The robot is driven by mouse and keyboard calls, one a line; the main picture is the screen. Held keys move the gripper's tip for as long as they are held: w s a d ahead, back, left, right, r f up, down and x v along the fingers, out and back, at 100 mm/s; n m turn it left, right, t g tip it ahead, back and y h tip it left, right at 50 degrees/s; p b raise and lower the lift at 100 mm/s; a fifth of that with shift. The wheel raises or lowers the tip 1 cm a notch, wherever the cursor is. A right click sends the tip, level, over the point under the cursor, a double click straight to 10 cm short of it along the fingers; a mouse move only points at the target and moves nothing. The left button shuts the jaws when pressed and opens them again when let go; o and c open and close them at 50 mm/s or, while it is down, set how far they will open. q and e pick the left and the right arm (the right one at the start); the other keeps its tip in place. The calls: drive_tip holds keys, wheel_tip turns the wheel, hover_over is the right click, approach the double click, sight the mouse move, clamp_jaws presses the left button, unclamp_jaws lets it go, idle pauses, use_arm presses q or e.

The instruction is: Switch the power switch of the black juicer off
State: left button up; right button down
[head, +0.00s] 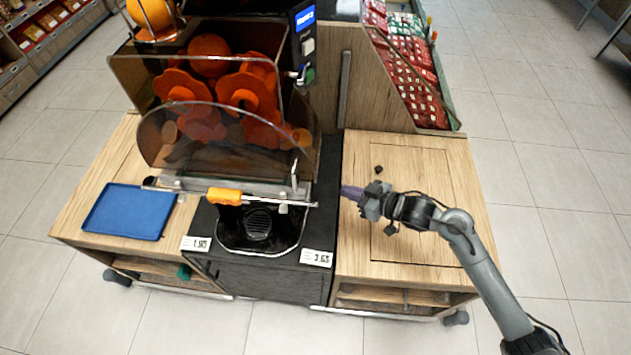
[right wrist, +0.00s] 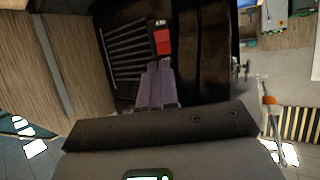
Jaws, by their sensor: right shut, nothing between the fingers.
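The black juicer (head: 240,32) stands at the centre back of the head view, with orange press wheels behind a clear cover. Its power switch (right wrist: 162,40) shows in the right wrist view as a red rocker on the dark side panel, beside the vent slots. The switch is hidden in the head view. My right gripper (head: 350,192) reaches in from the right over the right wooden top. Its purple fingers (right wrist: 158,80) are shut and empty, pointing at the panel just below the switch in the picture. I cannot tell whether they touch it. My left gripper is not in view.
A blue tray (head: 128,212) lies on the left wooden counter. The right wooden counter (head: 430,235) is mostly clear, with a small dark knob (head: 378,169) near the gripper. A sloped stand of red packets (head: 410,80) is behind it.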

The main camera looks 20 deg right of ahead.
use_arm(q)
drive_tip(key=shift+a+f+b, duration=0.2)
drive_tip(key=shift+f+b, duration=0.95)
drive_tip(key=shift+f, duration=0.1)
use_arm(e)
drive_tip(key=x, duration=1.2)
drive_tip(key=shift+w+a, duration=0.15)
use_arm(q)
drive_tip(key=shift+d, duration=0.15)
